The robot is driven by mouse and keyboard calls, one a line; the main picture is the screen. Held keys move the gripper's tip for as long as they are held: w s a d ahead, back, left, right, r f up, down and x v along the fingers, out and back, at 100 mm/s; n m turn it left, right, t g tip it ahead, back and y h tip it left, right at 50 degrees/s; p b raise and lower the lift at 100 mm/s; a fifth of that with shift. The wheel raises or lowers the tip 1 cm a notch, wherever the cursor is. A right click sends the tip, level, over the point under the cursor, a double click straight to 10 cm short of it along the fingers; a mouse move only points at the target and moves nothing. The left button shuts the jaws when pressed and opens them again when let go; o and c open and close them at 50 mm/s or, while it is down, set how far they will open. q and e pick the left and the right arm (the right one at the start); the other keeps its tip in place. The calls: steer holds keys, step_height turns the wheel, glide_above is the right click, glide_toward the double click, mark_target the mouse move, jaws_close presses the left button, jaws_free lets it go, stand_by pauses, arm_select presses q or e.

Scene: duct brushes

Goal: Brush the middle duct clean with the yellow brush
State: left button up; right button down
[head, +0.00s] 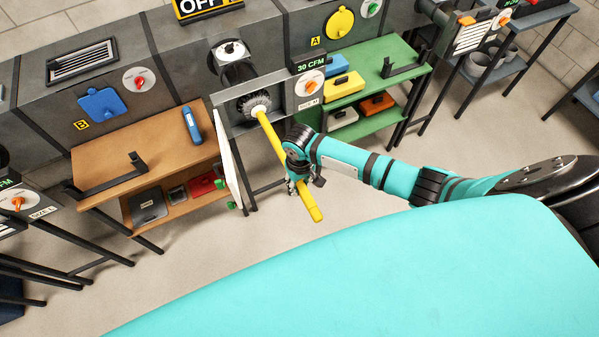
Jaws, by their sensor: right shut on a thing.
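The yellow brush (274,143) is in my right gripper (297,178), which is shut around its yellow handle. The handle slants from upper left to lower right, and its lower end sticks out below the gripper. The grey bristle head (254,104) is at the mouth of the middle duct (222,107), inside a grey square frame. How deep the bristles sit in the duct I cannot tell. A white door panel (228,157) hangs open below the duct's left side. My left gripper is not in view.
A brown bench (150,160) with a blue tool (192,125) stands left of the duct. A green bench (395,75) with yellow and orange cases stands right. A sign reading "30 CFM" (311,64) is beside the duct. Open floor lies in front.

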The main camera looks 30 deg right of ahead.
mark_target(276, 141)
steer(key=w+b, duration=0.2)
steer(key=w, duration=0.3)
steer(key=shift+w+f+b, duration=0.1)
steer(key=shift+f+b, duration=0.05)
steer(key=shift+b, duration=0.2)
steer(key=w+b, duration=0.2)
steer(key=w, duration=0.1)
steer(key=shift+w, duration=0.15)
steer(key=shift+w+a+b, duration=0.1)
steer(key=shift+w+b, duration=1)
steer(key=shift+w, duration=0.15)
steer(key=w+b, duration=0.4)
steer(key=w, duration=0.1)
steer(key=shift+f+b, duration=0.1)
steer(key=shift+b, duration=0.3)
steer(key=shift+w+r+b, duration=0.2)
steer(key=shift+w+b, duration=0.2)
steer(key=shift+w, duration=0.05)
steer(key=shift+s, duration=0.1)
